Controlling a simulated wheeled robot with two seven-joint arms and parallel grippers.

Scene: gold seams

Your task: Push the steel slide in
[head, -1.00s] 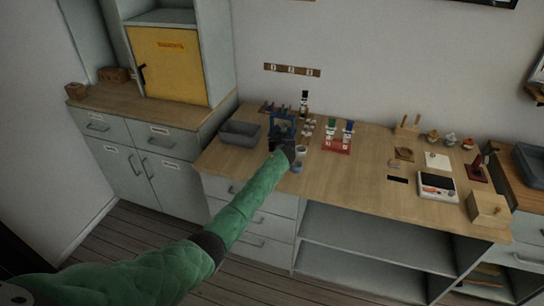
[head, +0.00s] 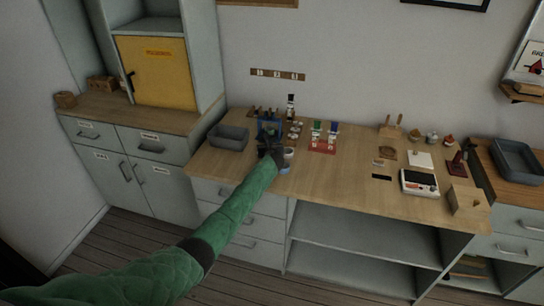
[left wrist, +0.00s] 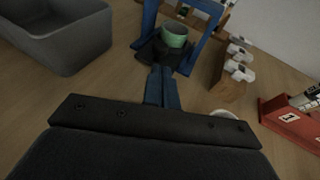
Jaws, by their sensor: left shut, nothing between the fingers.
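A blue frame (head: 268,124) stands on the wooden counter; its uprights (left wrist: 150,18) also show in the left wrist view. Between them is a dark grey block that looks like the slide (left wrist: 150,53), with a small green cup-like piece (left wrist: 174,36) on it. My left gripper (left wrist: 162,72) has its blue fingers shut and empty. Its tips are at the near edge of the dark block; I cannot tell whether they touch. In the head view my left gripper (head: 270,148) is just in front of the frame and hides its lower part. My right gripper is not in view.
A grey bin (left wrist: 62,36) stands left of the frame. Right of it are a wooden rack (left wrist: 230,80) with white pieces and a red stand (head: 322,145). A small pale cup (head: 289,152) stands close to my gripper.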

